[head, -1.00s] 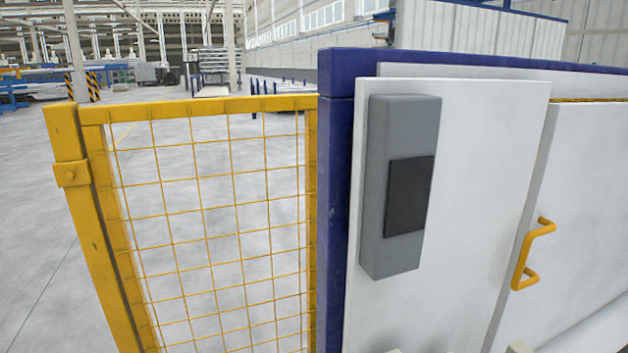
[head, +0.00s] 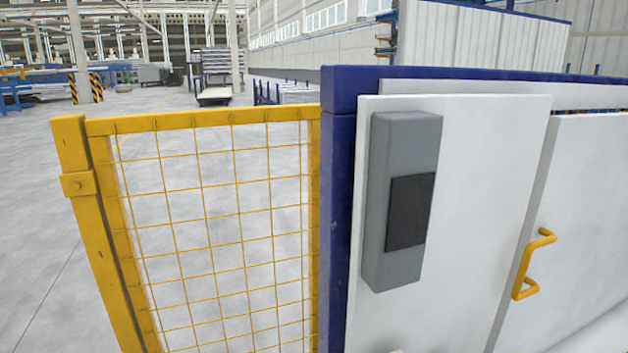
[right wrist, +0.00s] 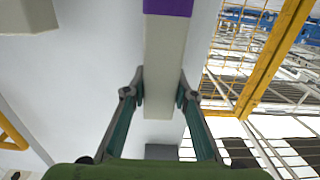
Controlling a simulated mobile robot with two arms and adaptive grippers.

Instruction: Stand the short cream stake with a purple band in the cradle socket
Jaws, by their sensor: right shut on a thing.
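The cream stake (right wrist: 163,70) shows in the right wrist view as a long square-sided bar. Its purple band (right wrist: 168,7) is at the top edge of that picture, where the stake runs out of view. My right gripper (right wrist: 160,95) has one finger on each side of the stake and is shut on it, near the end away from the band. The head view shows neither gripper. The cradle socket is in no view.
A white cabinet (head: 460,200) with a grey box (head: 402,200) and a yellow handle (head: 533,263) stands close in front, beside a blue post (head: 338,200). A yellow mesh fence (head: 215,220) adjoins it on the left. Open floor (head: 35,200) lies farther left.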

